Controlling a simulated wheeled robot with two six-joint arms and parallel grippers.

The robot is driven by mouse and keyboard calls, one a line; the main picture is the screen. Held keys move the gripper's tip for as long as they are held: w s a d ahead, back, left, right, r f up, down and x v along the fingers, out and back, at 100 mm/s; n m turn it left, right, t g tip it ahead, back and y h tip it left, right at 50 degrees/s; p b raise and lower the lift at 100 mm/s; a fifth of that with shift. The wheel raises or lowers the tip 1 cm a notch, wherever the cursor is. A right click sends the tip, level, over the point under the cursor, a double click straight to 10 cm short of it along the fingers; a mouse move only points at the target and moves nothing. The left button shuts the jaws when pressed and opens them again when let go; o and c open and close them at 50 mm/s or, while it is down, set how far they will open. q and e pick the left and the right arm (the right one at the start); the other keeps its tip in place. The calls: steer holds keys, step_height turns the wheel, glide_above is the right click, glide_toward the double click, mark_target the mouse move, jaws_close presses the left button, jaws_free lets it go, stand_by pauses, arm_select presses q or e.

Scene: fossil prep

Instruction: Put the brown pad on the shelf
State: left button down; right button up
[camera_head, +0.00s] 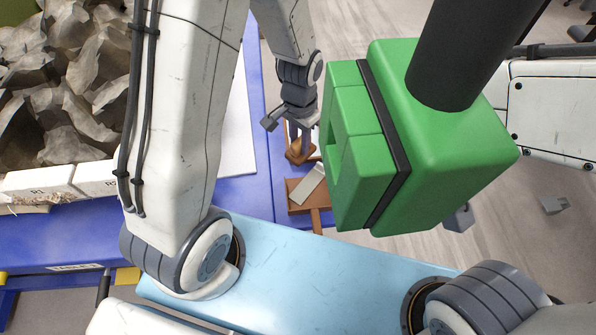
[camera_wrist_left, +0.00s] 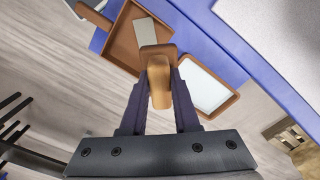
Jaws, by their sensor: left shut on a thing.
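The brown pad (camera_wrist_left: 160,82) is between the fingers of my left gripper (camera_wrist_left: 158,95) in the left wrist view; it has a blocky end and a rounded part. My left gripper (camera_head: 301,135) is shut on it. In the head view the brown pad (camera_head: 299,152) shows small below the fingers, over the blue table's edge area. A brown tray (camera_wrist_left: 120,46) lies beyond and below it; whether they touch is unclear. I cannot pick out the shelf for certain. My right gripper is not clearly in view.
A big green block (camera_head: 450,140) on a black post blocks the middle right of the head view. Grey rocks (camera_head: 65,90) stand at the left on the blue table (camera_head: 80,235). Pale floor shows beyond.

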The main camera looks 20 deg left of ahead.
arm_select(q)
steer(key=s+d+f+m+b, duration=0.3)
steer(key=s+d+m+b, duration=0.2)
steer(key=d+m+b, duration=0.35)
steer(key=shift+n, duration=0.25)
steer(key=w+a+f, duration=0.2)
steer(key=a, duration=0.1)
steer(key=w+a+f, duration=0.2)
steer(key=a, duration=0.1)
steer(key=w+a+f, duration=0.1)
steer(key=a+f, duration=0.1)
steer(key=a, duration=0.1)
steer(key=shift+w+a+f+b, duration=0.25)
steer(key=shift+w+f+b, duration=0.15)
steer(key=shift+w+a+f, duration=0.1)
steer(key=shift+a+f, duration=0.05)
steer(key=shift+f, duration=2)
arm_select(e)
step_height(320, 180, down, 12)
steer(key=shift+f, duration=0.2)
arm_select(q)
steer(key=c, duration=0.7)
jaws_free()
steer(key=shift+o, duration=0.2)
steer(key=shift+r, duration=0.1)
